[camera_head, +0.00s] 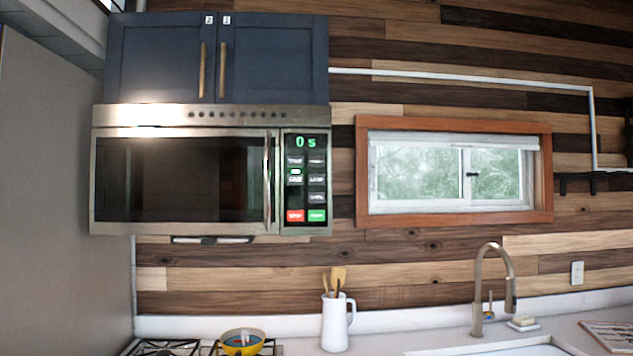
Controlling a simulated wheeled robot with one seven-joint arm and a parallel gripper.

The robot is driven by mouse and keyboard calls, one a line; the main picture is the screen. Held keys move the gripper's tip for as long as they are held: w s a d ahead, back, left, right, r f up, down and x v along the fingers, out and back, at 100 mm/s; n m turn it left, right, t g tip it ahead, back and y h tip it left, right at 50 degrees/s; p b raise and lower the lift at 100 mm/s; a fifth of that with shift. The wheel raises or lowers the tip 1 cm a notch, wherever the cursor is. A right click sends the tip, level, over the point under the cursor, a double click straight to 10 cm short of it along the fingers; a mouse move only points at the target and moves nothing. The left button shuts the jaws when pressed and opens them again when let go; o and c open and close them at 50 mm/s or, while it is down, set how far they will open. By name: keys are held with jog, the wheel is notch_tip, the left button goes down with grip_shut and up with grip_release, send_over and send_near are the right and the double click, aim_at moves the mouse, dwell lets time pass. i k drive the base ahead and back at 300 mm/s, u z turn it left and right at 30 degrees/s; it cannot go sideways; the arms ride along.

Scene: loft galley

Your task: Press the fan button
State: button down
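The microwave (185,120) is mounted on the wall below the dark blue cabinet, with its door shut. Its control panel (306,148) is on the right side, with a green "0 s" display at the top. The fan button (296,179) is a small dark key in the left column, with a label that seems to read "FAN" and a bright white-green mark just above it. A key that seems to read "LAMP" (316,180) sits to its right. A red key (296,216) and a green key (317,216) are at the bottom. My gripper is not in view.
Below are a stove (165,347) with a yellow-and-blue bowl (243,341), and a white jug (334,322) of utensils. A faucet (479,290) and sink stand to the right. A tall grey surface (60,190) is at left. The space before the panel looks clear.

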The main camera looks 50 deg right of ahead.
aim_at(291, 179)
jog(key=z, duration=0.7)
jog(key=i, duration=1.1)
jog(key=u, duration=0.15)
